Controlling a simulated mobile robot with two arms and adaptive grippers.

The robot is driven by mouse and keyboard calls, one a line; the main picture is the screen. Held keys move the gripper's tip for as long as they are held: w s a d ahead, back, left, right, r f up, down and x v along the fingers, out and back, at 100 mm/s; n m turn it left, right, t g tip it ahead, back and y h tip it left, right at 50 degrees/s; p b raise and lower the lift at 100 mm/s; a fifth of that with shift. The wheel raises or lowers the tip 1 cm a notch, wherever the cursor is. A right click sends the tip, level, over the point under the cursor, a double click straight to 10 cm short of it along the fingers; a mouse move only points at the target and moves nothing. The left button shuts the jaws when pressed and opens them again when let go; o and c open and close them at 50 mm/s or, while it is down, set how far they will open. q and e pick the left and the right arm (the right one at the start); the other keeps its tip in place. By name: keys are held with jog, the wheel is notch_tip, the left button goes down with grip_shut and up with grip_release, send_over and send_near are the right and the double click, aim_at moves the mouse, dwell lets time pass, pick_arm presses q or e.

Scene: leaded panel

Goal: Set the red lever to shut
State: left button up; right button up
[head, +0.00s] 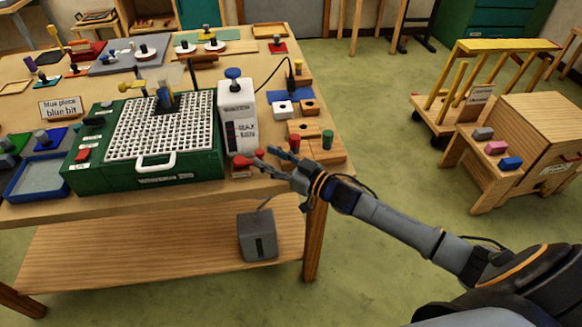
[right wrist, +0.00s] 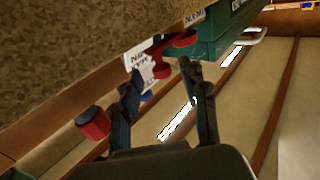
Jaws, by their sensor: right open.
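The red lever (head: 241,161) is low at the table's front edge, by the foot of a white container (head: 238,115) with a MAX mark. In the right wrist view the red lever (right wrist: 178,41) shows just beyond my fingertips, with rounded red ends. I cannot tell its setting. My right gripper (head: 268,161) comes in from the right, close to the lever. In the right wrist view my right gripper (right wrist: 160,74) has its fingers apart with nothing clearly between them. My left gripper is not in view.
A green machine (head: 192,168) with a white grid top and front handle stands left of the container. Wooden blocks with coloured knobs (head: 327,141) stand to the right.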

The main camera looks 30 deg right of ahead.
jog(key=v, duration=0.8)
jog(key=shift+s+d, duration=0.2)
jog(key=shift+s, duration=0.1)
jog(key=shift+s, duration=0.1)
